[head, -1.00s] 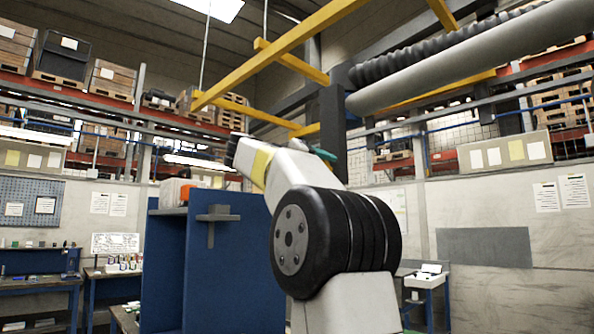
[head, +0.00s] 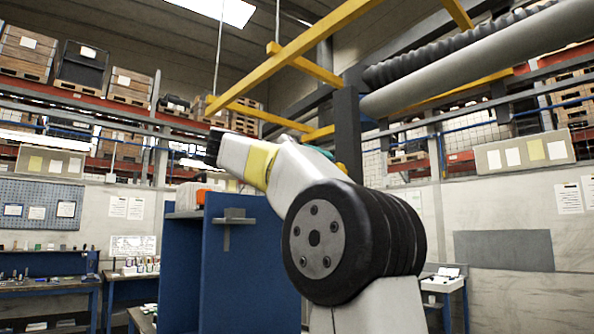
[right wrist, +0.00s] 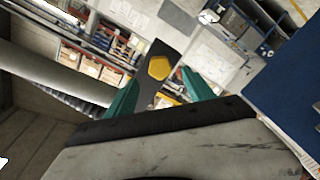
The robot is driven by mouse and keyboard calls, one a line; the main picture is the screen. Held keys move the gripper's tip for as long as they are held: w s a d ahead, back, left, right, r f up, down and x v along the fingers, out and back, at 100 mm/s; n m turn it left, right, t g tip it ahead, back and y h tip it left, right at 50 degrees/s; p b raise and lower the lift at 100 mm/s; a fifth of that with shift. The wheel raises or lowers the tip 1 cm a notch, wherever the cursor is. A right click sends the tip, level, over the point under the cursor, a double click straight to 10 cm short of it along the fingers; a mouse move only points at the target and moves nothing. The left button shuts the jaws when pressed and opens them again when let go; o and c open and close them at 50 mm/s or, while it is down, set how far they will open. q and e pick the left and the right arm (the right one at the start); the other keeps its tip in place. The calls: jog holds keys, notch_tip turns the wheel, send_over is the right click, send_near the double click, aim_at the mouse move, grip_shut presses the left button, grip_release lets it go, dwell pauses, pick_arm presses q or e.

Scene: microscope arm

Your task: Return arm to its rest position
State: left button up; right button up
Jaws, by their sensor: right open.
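A dark upright post (head: 346,125) hangs from overhead beams in the head view; I take it as the arm. A dark piece with a yellow hexagon (right wrist: 158,67) shows in the right wrist view; I cannot tell how it joins the post. My right gripper (right wrist: 162,76) has two teal fingers, open, one either side of this piece in the picture. I cannot tell if they touch it. In the head view my white right arm hides most of the gripper; a teal bit (head: 322,151) shows beside the post. My left gripper is not in view.
A grey pipe (head: 450,65) and a ribbed black hose (head: 430,62) run overhead at the upper right, with yellow beams (head: 290,60) to the left. A blue cabinet (head: 245,265) stands behind my arm. Benches and loaded shelves line the walls.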

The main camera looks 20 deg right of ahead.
jog(key=s+d+f+n+y, duration=0.1)
jog(key=f+n+y, duration=0.15)
jog(key=f, duration=0.55)
jog(key=s+f+n+y, duration=0.15)
jog(key=f+y, duration=0.25)
jog(key=f, duration=0.4)
jog(key=s+d+f+n+y, duration=0.1)
jog(key=f+y, duration=0.2)
jog(key=f, duration=0.5)
jog(key=s+a+f+y, duration=0.4)
jog(key=s+a+f, duration=0.4)
jog(key=f, duration=0.3)
jog(key=s+a+f+y, duration=0.5)
jog(key=s+a+f, duration=0.3)
jog(key=s+f, duration=0.3)
jog(key=shift+f+g, duration=0.2)
jog(key=shift+g, duration=0.1)
